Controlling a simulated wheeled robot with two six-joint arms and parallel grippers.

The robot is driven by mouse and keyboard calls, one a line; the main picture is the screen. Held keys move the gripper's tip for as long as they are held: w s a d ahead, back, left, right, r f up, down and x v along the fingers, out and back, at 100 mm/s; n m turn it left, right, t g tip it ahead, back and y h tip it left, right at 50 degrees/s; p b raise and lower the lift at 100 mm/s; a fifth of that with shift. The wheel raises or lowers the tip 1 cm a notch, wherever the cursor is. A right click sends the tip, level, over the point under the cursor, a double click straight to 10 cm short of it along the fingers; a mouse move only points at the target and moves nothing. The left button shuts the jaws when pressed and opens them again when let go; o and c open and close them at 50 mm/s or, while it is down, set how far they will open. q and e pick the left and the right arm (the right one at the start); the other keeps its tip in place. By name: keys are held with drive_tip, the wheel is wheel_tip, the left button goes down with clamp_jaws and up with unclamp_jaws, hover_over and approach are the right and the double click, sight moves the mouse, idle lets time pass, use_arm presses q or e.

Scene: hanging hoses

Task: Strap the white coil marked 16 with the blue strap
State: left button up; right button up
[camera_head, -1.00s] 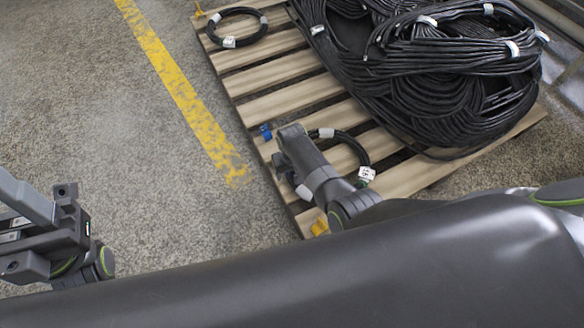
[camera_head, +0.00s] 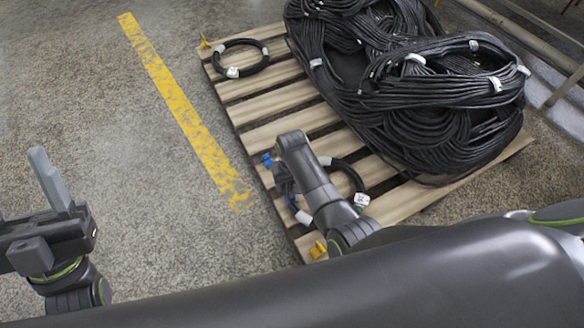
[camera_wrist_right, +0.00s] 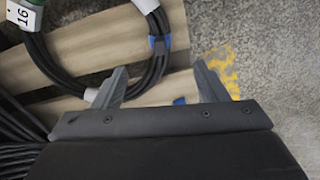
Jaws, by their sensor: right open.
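The coil (camera_head: 344,168) marked 16 looks black with white bands and lies on the pallet; its tag (camera_wrist_right: 22,14) reads 16 in the right wrist view. A blue strap (camera_wrist_right: 160,43) crosses the coil's side in that view. Another blue piece (camera_wrist_right: 180,101) shows lower, near the fingers. My right gripper (camera_wrist_right: 160,84) is open just beside the coil's near side; the left-hand finger overlaps its lower arc in the picture. In the head view my right arm covers part of the coil. My left gripper (camera_head: 48,215) is far left above the floor, its jaw gap unclear.
A second black coil (camera_head: 224,62) with white bands lies at the pallet's far left corner. A large black hose pile (camera_head: 440,100) fills the pallet's right side. Yellow pieces (camera_head: 318,249) sit at the pallet's (camera_head: 278,97) left edge. The floor (camera_head: 120,180) left of it is clear.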

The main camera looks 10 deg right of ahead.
use_arm(q)
drive_tip(key=w+a+f+n+g+y+p, duration=0.1)
drive_tip(key=w+f+n+g+y, duration=0.2)
drive_tip(key=f+g, duration=0.3)
drive_tip(key=w+a+f+n+g+y+p, duration=0.1)
drive_tip(key=w+a+f+n+g+y, duration=0.1)
drive_tip(key=f+g, duration=0.4)
wheel_tip(320, 180, down, 4)
drive_tip(key=shift+w+a+f+n+y+p, duration=0.15)
drive_tip(key=shift+w+a+n+y+p, duration=0.15)
drive_tip(key=shift+w+n+y, duration=0.65)
use_arm(e)
wheel_tip(320, 180, up, 6)
drive_tip(key=shift+f, duration=0.25)
